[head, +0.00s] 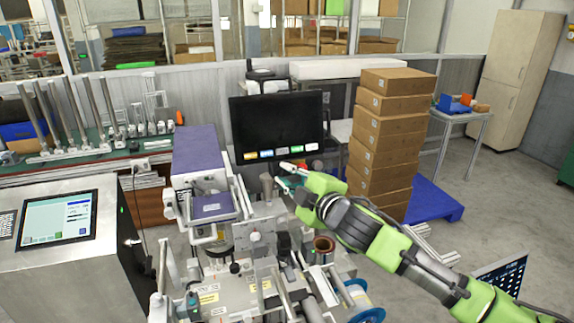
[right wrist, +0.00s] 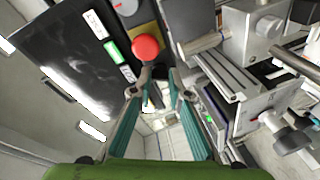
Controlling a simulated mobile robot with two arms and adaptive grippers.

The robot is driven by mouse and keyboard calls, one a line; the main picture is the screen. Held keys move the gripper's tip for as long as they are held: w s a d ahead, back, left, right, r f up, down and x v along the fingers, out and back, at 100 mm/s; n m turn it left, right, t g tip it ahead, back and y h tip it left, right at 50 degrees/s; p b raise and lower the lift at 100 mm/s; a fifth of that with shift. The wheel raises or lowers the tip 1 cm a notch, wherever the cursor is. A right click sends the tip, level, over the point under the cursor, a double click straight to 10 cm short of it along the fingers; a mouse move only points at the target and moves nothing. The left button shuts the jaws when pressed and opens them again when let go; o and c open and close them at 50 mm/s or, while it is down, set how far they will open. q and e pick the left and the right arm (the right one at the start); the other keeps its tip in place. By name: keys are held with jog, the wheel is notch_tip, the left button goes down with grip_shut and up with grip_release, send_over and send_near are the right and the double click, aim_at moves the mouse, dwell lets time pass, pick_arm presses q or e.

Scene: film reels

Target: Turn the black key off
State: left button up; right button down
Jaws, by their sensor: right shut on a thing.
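My right gripper (head: 283,176) reaches in from the right, just below the black screen panel. In the right wrist view its two teal fingers (right wrist: 155,88) point at the panel, with their tips around a small dark piece (right wrist: 147,75) just below a red button. This piece appears to be the black key, and the gripper is shut on it. Its exact turn angle is too small to tell. My left gripper is out of view.
The black screen panel (head: 277,125) with coloured labels stands behind the gripper. A machine with metal parts (head: 255,245) lies below and left of it. Stacked cardboard boxes (head: 390,130) stand behind my right arm on a blue pallet (head: 435,200). Open floor is at the right.

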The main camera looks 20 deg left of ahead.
jog(key=n+p, duration=0.1)
jog(key=n, duration=0.1)
jog(key=shift+r+n+g, duration=0.15)
jog(key=shift+n+g, duration=0.15)
jog(key=shift+n+h, duration=0.3)
jog(key=shift+n, duration=0.7)
jog(key=c, duration=2.2)
grip_release()
jog(key=shift+d, duration=0.1)
jog(key=v, duration=1.2)
jog(key=shift+w+r, duration=0.1)
